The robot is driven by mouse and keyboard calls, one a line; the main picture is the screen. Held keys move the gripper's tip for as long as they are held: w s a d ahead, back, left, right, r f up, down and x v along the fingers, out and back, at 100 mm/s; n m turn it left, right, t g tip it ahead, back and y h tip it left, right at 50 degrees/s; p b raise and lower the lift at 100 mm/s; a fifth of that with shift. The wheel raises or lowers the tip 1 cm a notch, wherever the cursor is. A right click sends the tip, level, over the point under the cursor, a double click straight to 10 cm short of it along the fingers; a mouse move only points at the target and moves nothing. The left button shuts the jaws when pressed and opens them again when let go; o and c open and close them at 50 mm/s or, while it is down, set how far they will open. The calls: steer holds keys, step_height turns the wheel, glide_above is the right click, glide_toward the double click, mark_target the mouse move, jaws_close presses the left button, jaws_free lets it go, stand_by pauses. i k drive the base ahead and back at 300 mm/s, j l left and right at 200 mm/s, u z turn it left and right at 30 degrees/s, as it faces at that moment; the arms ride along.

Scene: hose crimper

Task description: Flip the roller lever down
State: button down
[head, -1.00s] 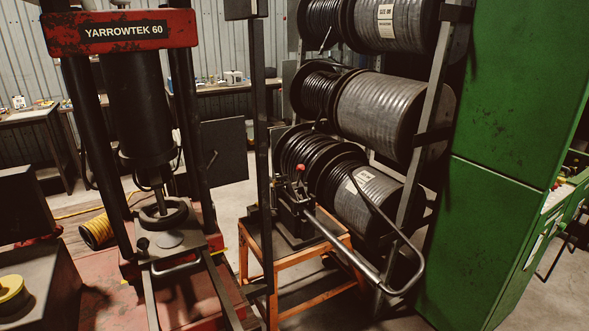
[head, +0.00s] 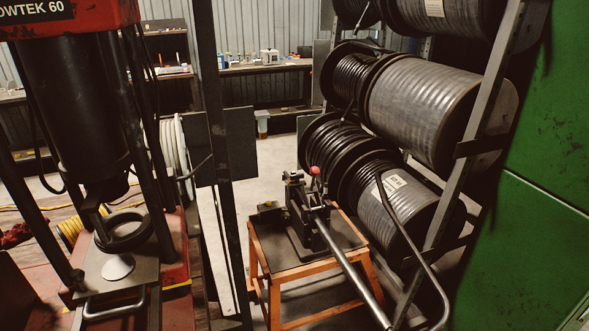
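A dark hose-working device (head: 306,208) stands on a small orange-framed stand (head: 262,262) in the middle of the head view. A short lever with a red ball knob (head: 315,171) stands up at its top. A long bare steel bar (head: 352,266) slopes from the device toward the lower right. I cannot tell for certain which of these is the roller lever. My gripper is not in view.
A red and black press (head: 75,90) stands close on the left, with a dark upright post (head: 213,120) beside it. A rack of hose reels (head: 420,108) stands behind the device. A green cabinet (head: 535,210) is on the right. Bare floor shows around the stand.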

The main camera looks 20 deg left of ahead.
mark_target(314, 171)
steer(key=i+j, duration=0.15)
steer(key=i, duration=0.3)
steer(key=i+j+u, duration=0.1)
steer(key=i, duration=0.3)
